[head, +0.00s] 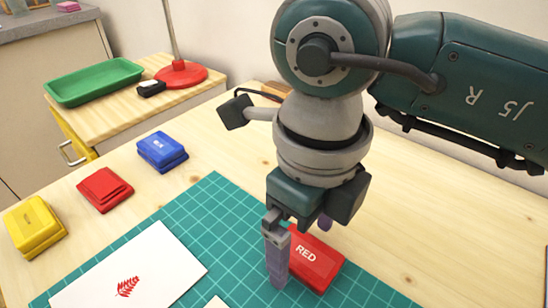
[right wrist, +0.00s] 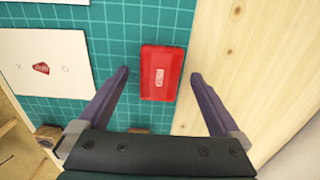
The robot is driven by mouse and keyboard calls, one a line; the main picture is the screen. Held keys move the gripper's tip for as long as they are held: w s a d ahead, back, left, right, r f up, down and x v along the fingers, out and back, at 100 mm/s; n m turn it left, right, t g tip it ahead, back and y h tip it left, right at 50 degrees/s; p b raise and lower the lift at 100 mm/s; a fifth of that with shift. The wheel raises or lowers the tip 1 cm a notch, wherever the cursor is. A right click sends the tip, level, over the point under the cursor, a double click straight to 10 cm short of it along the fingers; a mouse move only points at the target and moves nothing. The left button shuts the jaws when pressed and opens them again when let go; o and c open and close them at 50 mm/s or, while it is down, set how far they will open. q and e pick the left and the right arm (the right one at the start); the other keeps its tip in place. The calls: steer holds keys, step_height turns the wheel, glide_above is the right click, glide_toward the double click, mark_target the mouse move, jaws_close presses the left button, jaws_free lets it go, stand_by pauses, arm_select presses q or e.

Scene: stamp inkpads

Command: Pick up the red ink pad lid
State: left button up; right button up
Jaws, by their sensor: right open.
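A red ink pad lid marked RED (head: 318,262) lies on the green cutting mat (head: 205,205), near the mat's right edge. It also shows in the right wrist view (right wrist: 162,72), between and just ahead of my fingertips. My right gripper (head: 290,255) is open and points down at the lid, with one finger in front of its left side in the head view. In the right wrist view my right gripper (right wrist: 160,75) has its two fingers apart on either side of the lid, with nothing held. My left gripper is not in view.
Red (head: 104,190), blue (head: 162,151) and yellow (head: 35,226) ink pads stand on the wooden table left of the mat. A white card (head: 150,265) with a red fern print lies on the mat. A green tray (head: 95,80) sits on a side table behind.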

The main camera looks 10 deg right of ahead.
steer(key=shift+f, duration=0.4)
steer(key=shift+c, duration=0.2)
steer(key=c, duration=1.4)
